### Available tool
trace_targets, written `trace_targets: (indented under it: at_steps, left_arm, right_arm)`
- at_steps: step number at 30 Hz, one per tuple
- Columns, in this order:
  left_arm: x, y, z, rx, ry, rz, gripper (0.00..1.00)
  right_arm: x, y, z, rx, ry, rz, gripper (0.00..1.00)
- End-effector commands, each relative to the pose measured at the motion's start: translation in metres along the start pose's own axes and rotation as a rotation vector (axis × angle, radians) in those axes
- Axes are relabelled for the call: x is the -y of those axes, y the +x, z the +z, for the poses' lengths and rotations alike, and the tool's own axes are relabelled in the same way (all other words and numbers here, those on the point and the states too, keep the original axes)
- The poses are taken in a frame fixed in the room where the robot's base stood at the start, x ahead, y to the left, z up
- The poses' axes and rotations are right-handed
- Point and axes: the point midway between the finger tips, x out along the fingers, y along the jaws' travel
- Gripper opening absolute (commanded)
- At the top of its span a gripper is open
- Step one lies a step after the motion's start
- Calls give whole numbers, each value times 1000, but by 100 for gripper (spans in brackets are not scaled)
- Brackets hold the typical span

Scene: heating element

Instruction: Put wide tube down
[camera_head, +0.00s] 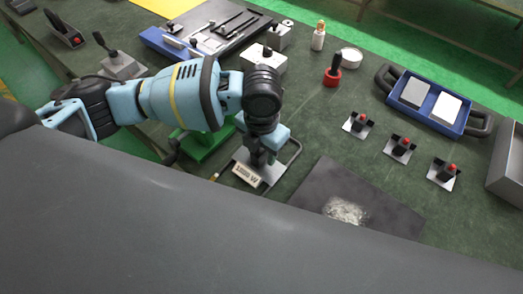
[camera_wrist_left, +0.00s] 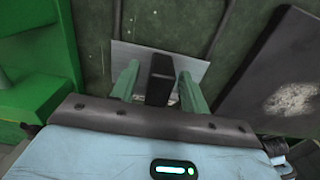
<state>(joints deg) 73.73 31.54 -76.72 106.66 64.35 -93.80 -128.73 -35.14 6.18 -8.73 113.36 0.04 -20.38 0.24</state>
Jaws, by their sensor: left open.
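A thin grey bent tube (camera_head: 297,150), which I take to be the wide tube, shows beside a small stand with a pale plate (camera_head: 244,174). Most of the tube is hidden behind my left gripper and the stand. My left gripper (camera_head: 262,157) points down over this stand. In the left wrist view, my left gripper's green fingers (camera_wrist_left: 159,78) are apart, one on each side of the stand's dark upright block (camera_wrist_left: 160,75). Thin dark bars (camera_wrist_left: 222,28) run beyond the metal plate (camera_wrist_left: 195,68); I cannot tell whether the fingers touch anything. My right gripper is not in view.
A green block (camera_head: 205,145) stands close to the left of the gripper. A dark plate with a pale scuffed patch (camera_head: 347,210) lies to the right. Several small stands with red knobs (camera_head: 400,147) and a blue tray (camera_head: 428,104) are farther right. Open green tabletop (camera_head: 318,120) lies between.

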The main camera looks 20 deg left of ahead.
Motion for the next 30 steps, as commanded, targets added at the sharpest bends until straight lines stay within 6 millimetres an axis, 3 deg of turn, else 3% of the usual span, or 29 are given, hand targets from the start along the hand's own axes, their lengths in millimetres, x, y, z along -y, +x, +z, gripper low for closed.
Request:
trace_targets:
  at_steps: [6,12,30]
  left_arm:
    - [0,-37,1,5,1,1,45]
    - [0,-60,0,3,1,0,45]
    - [2,-64,0,1,-5,-4,45]
  right_arm:
    - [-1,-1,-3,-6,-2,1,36]
    - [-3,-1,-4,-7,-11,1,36]
    - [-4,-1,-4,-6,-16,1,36]
